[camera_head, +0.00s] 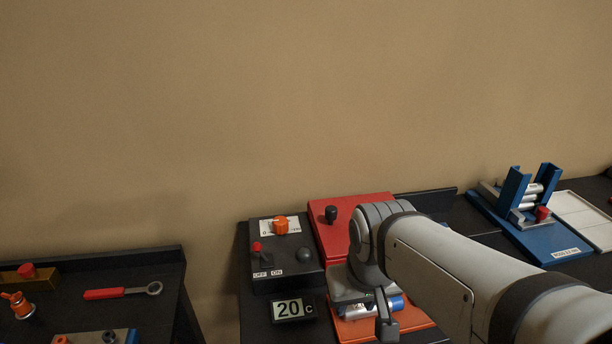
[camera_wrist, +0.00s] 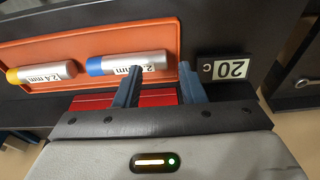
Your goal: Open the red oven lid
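The red oven lid (camera_head: 372,203) lies flat at the back of the dark table in the head view, with a black knob (camera_head: 331,214) standing on its left part. My arm covers its right front part. My gripper (camera_head: 386,322) points down in front of the lid, over the orange tray. In the wrist view my gripper (camera_wrist: 160,68) has its two fingers apart with nothing held between them. A red strip (camera_wrist: 155,98) shows behind the fingers there; I cannot tell whether it is the lid.
The orange tray (camera_head: 352,331) holds labelled cylinders; a blue-ended one (camera_wrist: 140,63) is close to my fingers. A black control box (camera_head: 285,262) and a temperature display (camera_head: 293,309) reading 20 stand left. A blue fixture (camera_head: 530,233) stands right. A wrench (camera_head: 122,292) lies on the left table.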

